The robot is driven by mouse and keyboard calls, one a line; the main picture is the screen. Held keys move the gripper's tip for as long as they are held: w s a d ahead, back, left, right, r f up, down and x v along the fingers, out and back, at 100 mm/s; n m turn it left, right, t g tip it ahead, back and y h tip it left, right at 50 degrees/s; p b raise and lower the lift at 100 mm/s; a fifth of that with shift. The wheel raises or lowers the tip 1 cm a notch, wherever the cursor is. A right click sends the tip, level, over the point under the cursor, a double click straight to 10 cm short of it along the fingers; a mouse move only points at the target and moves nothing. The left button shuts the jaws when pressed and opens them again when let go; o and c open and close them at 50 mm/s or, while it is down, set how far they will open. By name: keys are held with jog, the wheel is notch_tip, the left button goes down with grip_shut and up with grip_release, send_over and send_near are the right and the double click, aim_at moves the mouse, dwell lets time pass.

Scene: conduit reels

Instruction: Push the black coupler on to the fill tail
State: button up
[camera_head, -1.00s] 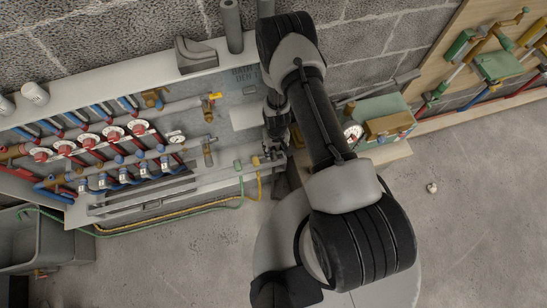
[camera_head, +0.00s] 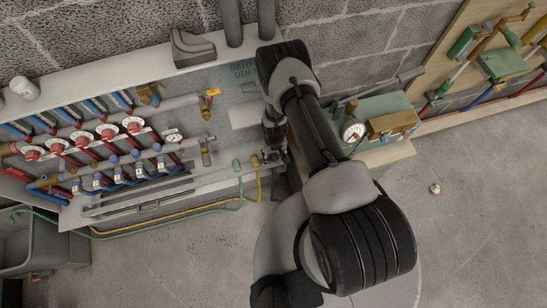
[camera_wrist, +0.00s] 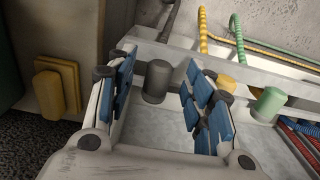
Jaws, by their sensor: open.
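The black coupler (camera_wrist: 158,82), a dark grey-black cylinder, stands upright on the pale ledge in the wrist view. My gripper (camera_wrist: 160,64) is open, with its blue-padded fingers on either side of it; gaps show, and no grip is visible. In the head view my gripper (camera_head: 272,157) is small and dark at the ledge's right end, and the coupler cannot be made out there. A dark pipe end (camera_wrist: 170,20) shows beyond the coupler in the wrist view; I cannot tell whether it is the fill tail.
A yellow coupler (camera_wrist: 227,83) and a green coupler (camera_wrist: 268,103) stand right of my gripper. Yellow and green hoses run behind. A green box with a gauge (camera_head: 375,123) is right of my arm. Pipes, valves and a manifold (camera_head: 110,145) fill the left panel.

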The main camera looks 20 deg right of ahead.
aim_at(274, 158)
jog(key=shift+f, duration=0.65)
jog(key=shift+c, duration=0.4)
jog(key=c, duration=1)
jog(key=shift+r, duration=0.1)
notch_tip(274, 158, up, 20)
jog(key=p, duration=0.6)
